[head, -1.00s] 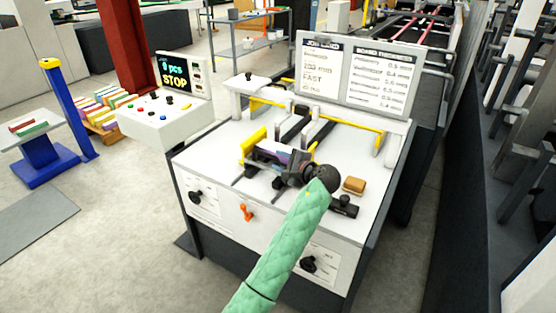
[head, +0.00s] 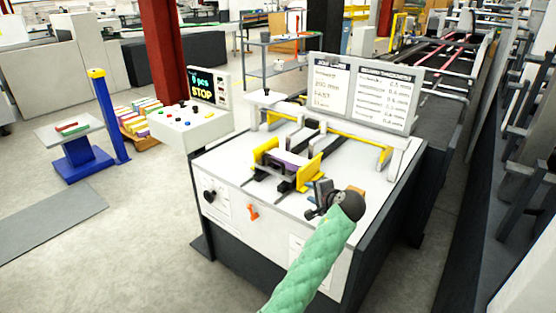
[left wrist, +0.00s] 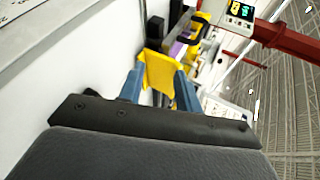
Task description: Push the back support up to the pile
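The pile (head: 288,160), with white and purple showing, sits between two yellow upright plates on the machine's white top. The right yellow plate (head: 310,173), which looks like the back support, stands close to the pile's right side; any gap is too small to judge. My left gripper (head: 317,199) is just right of this plate, pointing at it. In the left wrist view the gripper's blue-grey fingers (left wrist: 160,90) are spread, with the yellow plate (left wrist: 160,72) between or just beyond their tips. I cannot tell if they touch. My right gripper is not in view.
The left yellow plate (head: 264,150) stands beyond the pile. A brown block (head: 357,191) lies partly hidden behind my left gripper. A white board with charts (head: 355,92) rises at the back. A control box (head: 190,124) stands left, its screen (head: 200,84) reading STOP.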

